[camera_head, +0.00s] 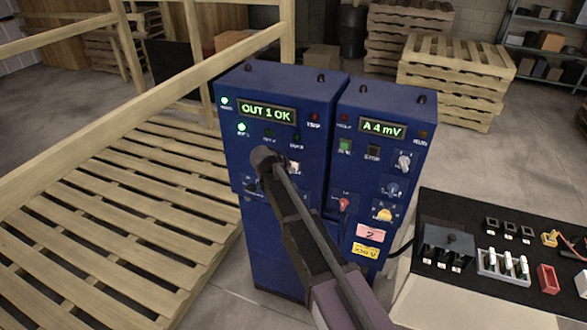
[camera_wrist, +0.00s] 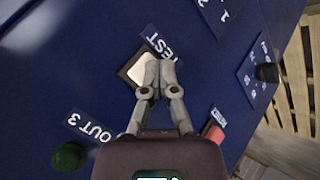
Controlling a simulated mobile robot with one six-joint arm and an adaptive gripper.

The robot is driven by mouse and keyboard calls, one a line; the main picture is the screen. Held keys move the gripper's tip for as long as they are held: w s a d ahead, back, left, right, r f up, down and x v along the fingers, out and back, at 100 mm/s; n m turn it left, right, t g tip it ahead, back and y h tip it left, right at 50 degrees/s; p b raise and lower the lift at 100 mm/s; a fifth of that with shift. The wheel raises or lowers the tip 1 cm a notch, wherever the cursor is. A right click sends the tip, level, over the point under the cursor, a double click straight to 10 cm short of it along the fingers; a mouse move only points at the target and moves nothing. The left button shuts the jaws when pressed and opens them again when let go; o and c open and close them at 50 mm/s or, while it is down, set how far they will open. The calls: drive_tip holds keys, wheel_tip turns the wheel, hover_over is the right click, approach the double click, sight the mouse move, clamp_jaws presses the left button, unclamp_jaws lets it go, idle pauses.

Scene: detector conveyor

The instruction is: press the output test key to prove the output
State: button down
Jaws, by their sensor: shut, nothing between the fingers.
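The output test key (camera_wrist: 136,68) is a white square button in a dark frame beside the label TEST in the wrist view. It also shows as a small pale key (camera_head: 294,167) on the left blue cabinet in the head view. My gripper (camera_wrist: 157,86) is shut and empty. Its fingertips overlap the lower right part of the key in the wrist view; I cannot tell whether they touch it. The display (camera_head: 267,113) above reads OUT 1 OK. The OUT 1 lamp (camera_head: 241,128) glows green, while the OUT 2 (camera_head: 268,133) and OUT 3 (camera_head: 296,138) lamps are dark.
A red button (camera_wrist: 214,132) and a black knob (camera_wrist: 267,73) stand out near the key. The right blue cabinet (camera_head: 389,110) shows A 4 mV. A bench (camera_head: 465,260) with switches is at right.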

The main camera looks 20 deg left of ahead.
idle(0.6)
drive_tip(key=shift+s+a, duration=0.1)
drive_tip(key=shift+s, duration=0.75)
drive_tip(key=shift+s+a, duration=0.15)
drive_tip(key=shift+s, duration=2.35)
drive_tip(key=s+d+f+m+g+b, duration=0.1)
drive_tip(key=d+f+m+g, duration=0.15)
drive_tip(key=d, duration=0.95)
drive_tip(key=s+d+f+m+g+b, duration=0.15)
drive_tip(key=d+f, duration=0.25)
drive_tip(key=d, duration=0.8)
drive_tip(key=s+d+f+m+g+y+b, duration=0.1)
drive_tip(key=s+d+f+m+g, duration=0.1)
drive_tip(key=s+d, duration=0.4)
drive_tip(key=s+d+f+m+g+y+b, duration=0.1)
drive_tip(key=s+d, duration=0.5)
drive_tip(key=d, duration=0.8)
drive_tip(key=shift+s+f+m+g, duration=0.15)
drive_tip(key=shift+f+m+g, duration=0.4)
drive_tip(key=shift+m+g, duration=0.35)
